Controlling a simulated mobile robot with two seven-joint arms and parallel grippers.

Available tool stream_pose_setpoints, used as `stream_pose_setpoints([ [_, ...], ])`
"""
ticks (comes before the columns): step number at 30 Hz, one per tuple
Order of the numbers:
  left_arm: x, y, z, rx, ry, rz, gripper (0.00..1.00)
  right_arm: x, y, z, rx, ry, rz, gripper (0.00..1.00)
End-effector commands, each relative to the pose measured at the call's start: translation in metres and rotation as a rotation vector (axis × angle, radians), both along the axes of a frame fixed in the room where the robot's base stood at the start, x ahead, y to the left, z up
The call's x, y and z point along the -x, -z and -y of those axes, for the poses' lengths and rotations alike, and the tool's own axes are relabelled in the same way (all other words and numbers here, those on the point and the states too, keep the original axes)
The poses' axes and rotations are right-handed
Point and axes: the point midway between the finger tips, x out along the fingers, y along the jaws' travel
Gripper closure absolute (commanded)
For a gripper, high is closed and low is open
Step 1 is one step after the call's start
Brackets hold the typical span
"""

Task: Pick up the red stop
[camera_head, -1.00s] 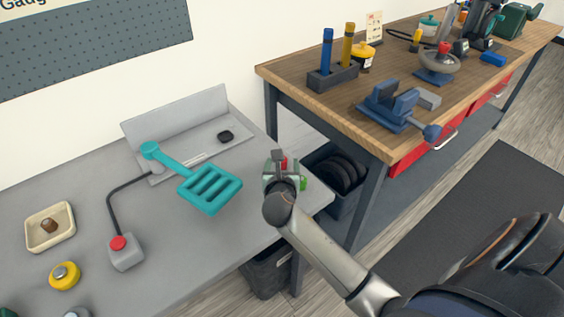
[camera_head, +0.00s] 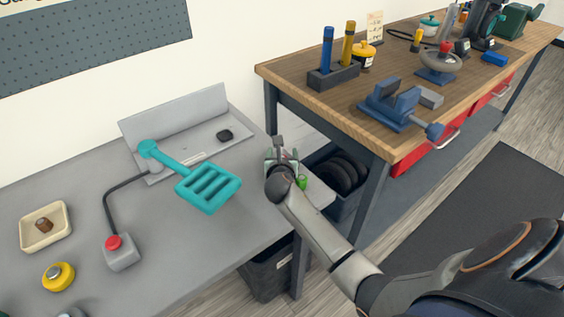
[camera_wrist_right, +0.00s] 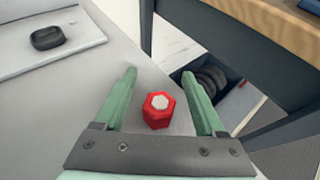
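The red stop (camera_wrist_right: 158,110) is a small red hexagonal piece with a pale top, standing on the grey table. In the right wrist view it sits between the two green fingers of my right gripper (camera_wrist_right: 163,92), with gaps on both sides. My right gripper is open and also shows in the head view (camera_head: 283,158), above the table's right end. In the head view my gripper and wrist hide the red stop. My left gripper is not in view.
A teal slotted paddle (camera_head: 207,187), a grey box with a red button (camera_head: 121,253), a yellow knob (camera_head: 58,277) and a cream tray (camera_head: 65,208) stand to the left. A wooden workbench (camera_head: 300,82) rises behind right. The table's edge drops off close by.

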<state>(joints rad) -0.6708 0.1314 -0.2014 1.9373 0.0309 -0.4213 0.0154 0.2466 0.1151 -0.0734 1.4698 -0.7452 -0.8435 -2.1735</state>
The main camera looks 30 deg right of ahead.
Motion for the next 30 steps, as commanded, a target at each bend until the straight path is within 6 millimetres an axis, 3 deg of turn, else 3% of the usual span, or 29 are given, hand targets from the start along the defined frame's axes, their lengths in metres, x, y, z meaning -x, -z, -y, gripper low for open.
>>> stream_pose_setpoints([
  [2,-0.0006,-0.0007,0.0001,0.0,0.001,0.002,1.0,0.0002,0.0001,0.0001,0.001,0.0,-0.001,0.37],
  [19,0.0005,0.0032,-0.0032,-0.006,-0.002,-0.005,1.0,0.0005,0.0002,0.0,0.001,0.001,-0.001,1.0],
  [30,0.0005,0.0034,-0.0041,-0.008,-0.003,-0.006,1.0,0.0005,-0.0004,0.0,0.001,0.001,-0.001,1.0],
])
